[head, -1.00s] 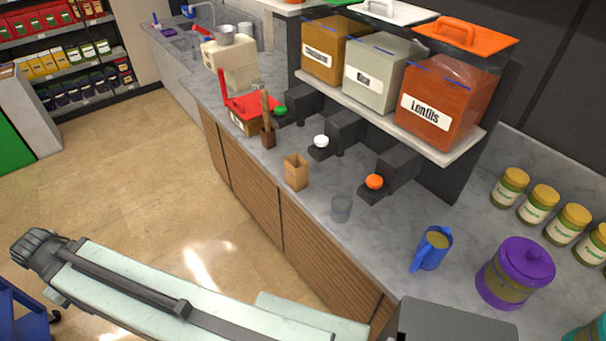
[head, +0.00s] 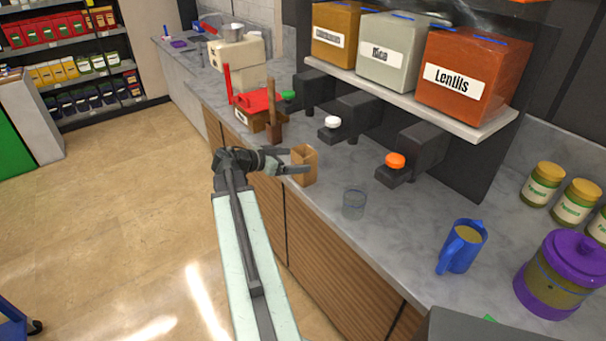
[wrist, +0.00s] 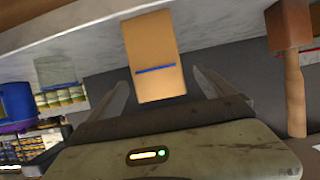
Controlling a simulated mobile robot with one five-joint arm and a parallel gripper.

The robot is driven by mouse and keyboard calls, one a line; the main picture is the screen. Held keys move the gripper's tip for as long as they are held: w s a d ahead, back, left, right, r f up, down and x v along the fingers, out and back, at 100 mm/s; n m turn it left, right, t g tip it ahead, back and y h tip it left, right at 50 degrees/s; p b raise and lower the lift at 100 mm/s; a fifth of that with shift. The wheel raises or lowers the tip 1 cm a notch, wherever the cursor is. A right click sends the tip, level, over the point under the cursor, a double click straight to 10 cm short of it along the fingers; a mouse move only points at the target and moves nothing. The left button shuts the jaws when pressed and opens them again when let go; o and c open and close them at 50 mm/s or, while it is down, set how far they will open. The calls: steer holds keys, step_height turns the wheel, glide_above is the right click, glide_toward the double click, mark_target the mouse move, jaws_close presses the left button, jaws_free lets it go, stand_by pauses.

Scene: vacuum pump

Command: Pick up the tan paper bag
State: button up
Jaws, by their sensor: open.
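The picture there is upside down. I cannot tell whether a finger touches the bag.
A clear glass (head: 354,202) stands right of the bag. A wooden-handled tool (head: 273,110) and a red-topped box (head: 258,103) stand left of it. Dispensers (head: 425,145) hang behind, under a shelf of bins. A blue jug (head: 460,247) is at right.

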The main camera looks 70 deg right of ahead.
steer(key=shift+b+x, duration=0.5)
steer(key=shift+x, duration=0.65)
steer(key=b+x, duration=0.1)
steer(key=x, duration=0.4)
steer(key=shift+s+d+r, duration=0.1)
steer(key=shift+s, duration=0.05)
steer(key=shift+r, duration=0.1)
steer(key=c, duration=1.4)
